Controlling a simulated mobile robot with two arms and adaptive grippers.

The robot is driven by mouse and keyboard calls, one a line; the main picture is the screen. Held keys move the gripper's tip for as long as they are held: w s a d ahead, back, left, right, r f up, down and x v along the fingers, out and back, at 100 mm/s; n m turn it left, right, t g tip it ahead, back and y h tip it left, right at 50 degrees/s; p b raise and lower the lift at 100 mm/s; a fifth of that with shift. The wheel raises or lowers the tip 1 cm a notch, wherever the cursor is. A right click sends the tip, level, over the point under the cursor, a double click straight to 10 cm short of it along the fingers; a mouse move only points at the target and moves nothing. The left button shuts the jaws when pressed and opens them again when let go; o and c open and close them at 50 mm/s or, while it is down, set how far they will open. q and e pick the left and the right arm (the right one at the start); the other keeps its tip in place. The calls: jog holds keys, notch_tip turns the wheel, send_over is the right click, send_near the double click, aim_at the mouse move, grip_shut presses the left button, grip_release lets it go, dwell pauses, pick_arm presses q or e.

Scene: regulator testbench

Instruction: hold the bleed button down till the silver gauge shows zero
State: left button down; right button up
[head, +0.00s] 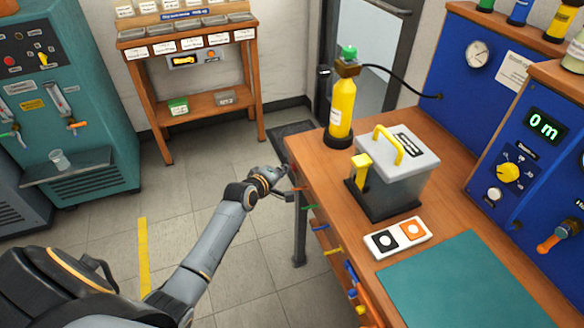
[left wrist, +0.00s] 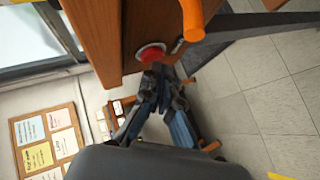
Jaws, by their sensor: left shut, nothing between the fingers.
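My left gripper (head: 291,192) is shut and empty beside the near left corner of the wooden bench (head: 330,215). In the left wrist view its fingertips (left wrist: 160,70) are close to a round red button (left wrist: 151,55) on a wooden face; I cannot tell whether they touch it. My right gripper is not in view.
A yellow bottle (head: 341,110) and a grey box with a yellow handle (head: 398,165) stand on the bench. Colored handles (head: 333,251) stick out along its front. A display (head: 545,125) reads "0 m". The floor left of the bench is clear.

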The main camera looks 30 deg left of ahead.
pick_arm(q)
jog(key=shift+w+d, duration=0.3)
dwell(2.4)
dwell(2.9)
jog(key=shift+s+a+p, duration=0.4)
jog(key=shift+s+a, duration=0.2)
jog(key=shift+s, duration=0.1)
jog(key=shift+s+a+p, duration=0.4)
jog(key=shift+s+a, duration=1.25)
jog(key=shift+s, duration=0.25)
